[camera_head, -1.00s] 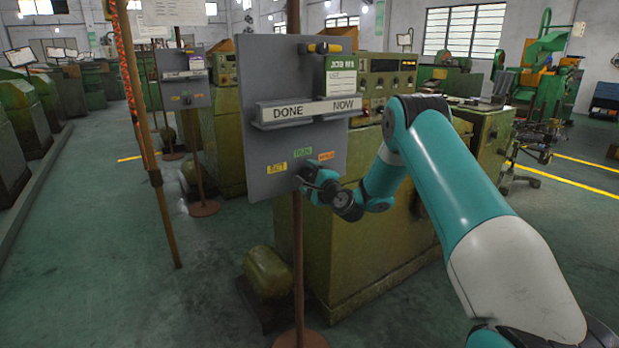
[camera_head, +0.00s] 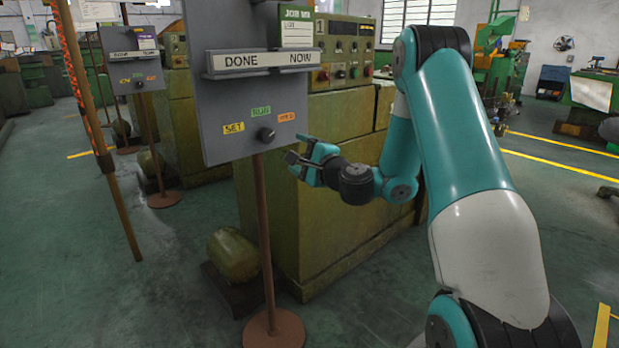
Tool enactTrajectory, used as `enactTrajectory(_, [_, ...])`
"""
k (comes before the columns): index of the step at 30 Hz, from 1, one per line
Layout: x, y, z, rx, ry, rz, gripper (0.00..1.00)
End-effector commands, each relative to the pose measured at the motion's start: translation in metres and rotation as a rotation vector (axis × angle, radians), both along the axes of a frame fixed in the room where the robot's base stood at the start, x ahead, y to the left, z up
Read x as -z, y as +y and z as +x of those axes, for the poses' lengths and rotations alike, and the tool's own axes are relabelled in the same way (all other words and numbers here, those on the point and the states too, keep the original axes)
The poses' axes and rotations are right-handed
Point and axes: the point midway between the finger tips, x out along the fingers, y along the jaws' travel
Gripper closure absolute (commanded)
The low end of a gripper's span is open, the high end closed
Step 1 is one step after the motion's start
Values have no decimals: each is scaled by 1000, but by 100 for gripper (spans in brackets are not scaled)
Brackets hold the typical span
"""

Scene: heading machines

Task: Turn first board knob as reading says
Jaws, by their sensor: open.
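The first grey board (camera_head: 213,133) stands on a brown post at centre left. A strip (camera_head: 262,62) across it reads "DONE" and "NOW". Low on the board is a dark round knob (camera_head: 266,135). Around it sit a yellow "SET" label (camera_head: 234,128), a green label (camera_head: 261,111) that seems to read "RUN", and an orange label (camera_head: 287,117) too small to read surely. The way the knob points is too small to tell for sure. My gripper (camera_head: 299,156) is open and empty, right of and below the knob, apart from it.
A green card headed "JOB" (camera_head: 297,27) is on the board's upper right. A second board (camera_head: 133,62) stands farther back on the left. A leaning brown pole (camera_head: 118,200) is nearer. An olive machine (camera_head: 340,215) stands behind my gripper. The floor on the left is open.

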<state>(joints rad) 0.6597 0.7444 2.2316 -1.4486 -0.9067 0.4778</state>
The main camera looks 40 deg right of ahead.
Motion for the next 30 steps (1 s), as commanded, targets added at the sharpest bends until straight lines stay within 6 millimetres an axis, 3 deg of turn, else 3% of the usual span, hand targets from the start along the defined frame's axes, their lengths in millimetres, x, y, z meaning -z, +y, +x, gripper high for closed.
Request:
enactTrajectory(1, [8,0,-6,2,-2,-2,29])
enactTrajectory(10, [4,0,-31,1,0,-1,29])
enactTrajectory(30, [1,4,-32,-12,3,-9,29])
